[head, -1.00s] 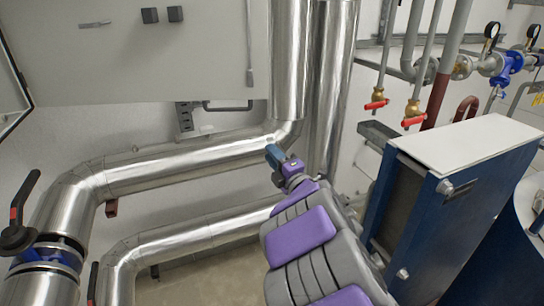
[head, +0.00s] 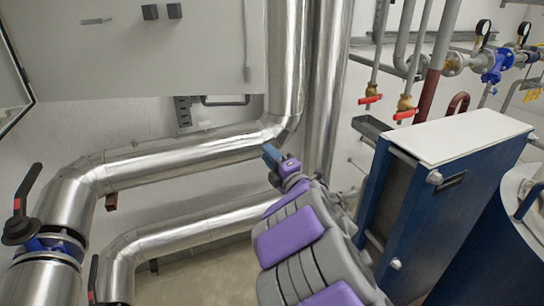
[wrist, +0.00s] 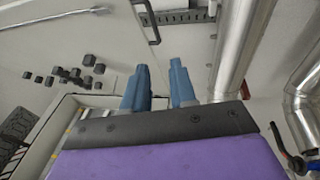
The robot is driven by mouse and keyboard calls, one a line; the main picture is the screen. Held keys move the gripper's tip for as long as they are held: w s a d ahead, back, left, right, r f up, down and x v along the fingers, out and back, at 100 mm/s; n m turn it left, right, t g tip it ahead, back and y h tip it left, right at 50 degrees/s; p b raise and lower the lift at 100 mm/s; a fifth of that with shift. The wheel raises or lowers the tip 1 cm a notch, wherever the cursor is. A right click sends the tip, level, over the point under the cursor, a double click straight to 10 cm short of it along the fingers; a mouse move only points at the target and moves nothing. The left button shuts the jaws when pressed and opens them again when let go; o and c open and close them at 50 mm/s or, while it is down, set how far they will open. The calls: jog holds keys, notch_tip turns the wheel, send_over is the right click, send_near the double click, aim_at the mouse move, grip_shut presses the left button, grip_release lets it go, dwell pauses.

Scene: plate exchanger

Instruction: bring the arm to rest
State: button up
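My arm reaches forward from the bottom of the head view, with purple and grey links. My gripper (head: 271,154) is at its end, in front of the shiny pipes. In the wrist view the two blue fingers of my gripper (wrist: 159,80) stand apart with a clear gap between them. Nothing is between the fingers, so it is open and empty. In the head view the fingers are small and seen from behind.
Insulated silver pipes (head: 190,155) run along the wall at left and centre. A black-handled valve (head: 22,225) stands at lower left. A blue plate exchanger with a white top (head: 455,135) is close on the right. Red-handled taps (head: 405,114) hang behind it. A grey cabinet (head: 130,60) is at upper left.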

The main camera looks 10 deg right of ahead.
jog(key=s+d+m+g+h, duration=0.1)
jog(key=s+d+m+h, duration=0.1)
jog(key=d+m+h, duration=0.8)
jog(key=s+d+f+m+g+h, duration=0.35)
jog(key=s+d+m+g, duration=0.2)
jog(key=s, duration=0.45)
jog(key=s+a+f+m+g+y, duration=0.1)
jog(key=s+a+f+m+g, duration=0.1)
jog(key=s, duration=1)
jog(key=s+a+f+m+g+y, duration=0.2)
jog(key=s+g, duration=0.5)
jog(key=s, duration=0.6)
jog(key=s+a+f+m+g+y, duration=0.1)
jog(key=s+a+f+m+g, duration=0.2)
jog(key=s, duration=0.9)
jog(key=shift+s+a+m+g, duration=0.3)
jog(key=shift+a+m+g, duration=0.4)
jog(key=shift+a, duration=0.45)
